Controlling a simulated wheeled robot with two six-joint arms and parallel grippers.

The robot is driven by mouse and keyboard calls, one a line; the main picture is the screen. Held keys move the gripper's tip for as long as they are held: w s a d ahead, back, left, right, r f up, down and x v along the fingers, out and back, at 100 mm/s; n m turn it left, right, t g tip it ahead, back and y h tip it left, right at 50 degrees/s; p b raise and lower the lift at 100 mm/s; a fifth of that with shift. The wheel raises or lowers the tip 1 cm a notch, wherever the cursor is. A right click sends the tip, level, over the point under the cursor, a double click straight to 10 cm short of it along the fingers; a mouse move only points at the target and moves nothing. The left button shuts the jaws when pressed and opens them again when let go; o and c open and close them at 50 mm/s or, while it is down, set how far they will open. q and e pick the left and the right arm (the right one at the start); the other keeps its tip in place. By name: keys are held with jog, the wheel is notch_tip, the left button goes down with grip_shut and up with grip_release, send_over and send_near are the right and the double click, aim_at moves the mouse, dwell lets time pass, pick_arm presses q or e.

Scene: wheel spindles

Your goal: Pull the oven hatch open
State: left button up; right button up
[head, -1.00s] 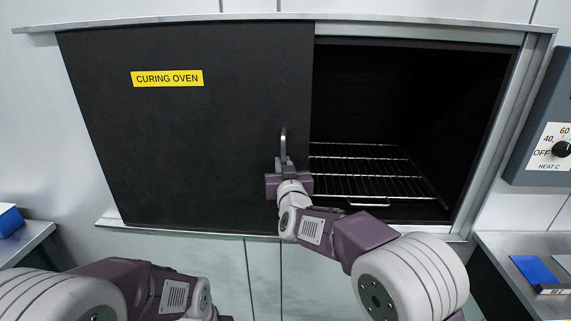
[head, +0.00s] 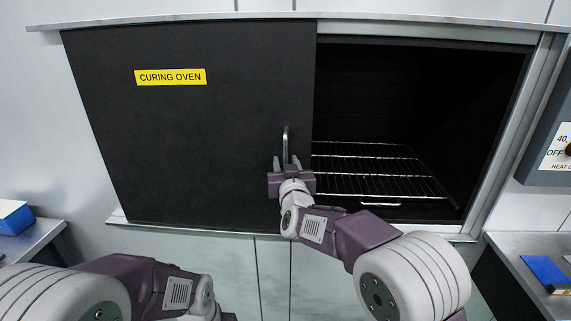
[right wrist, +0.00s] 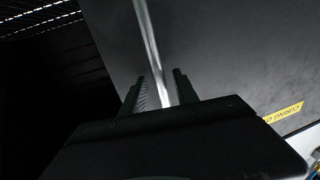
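The oven hatch (head: 200,135) is a flat black sliding panel with a yellow CURING OVEN label. It covers the left part of the oven, and the right part of the opening (head: 400,100) is uncovered. An upright metal handle (head: 286,140) stands near the hatch's right edge. My right gripper (head: 286,162) is at the handle's lower part, fingers apart. In the right wrist view the handle (right wrist: 150,40) passes between the two spread fingers (right wrist: 160,88), with a visible gap on its right side. My left arm shows at the lower left; its gripper is out of view.
Wire racks (head: 375,175) lie inside the dark oven. A control box with a dial (head: 548,120) is on the wall at right. Side tables stand at the left (head: 30,240) and right (head: 515,255), with blue items on them.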

jog(key=s+d+b, duration=0.1)
jog(key=s, duration=0.8)
jog(key=shift+d+b, duration=0.4)
jog(key=shift+w, duration=0.1)
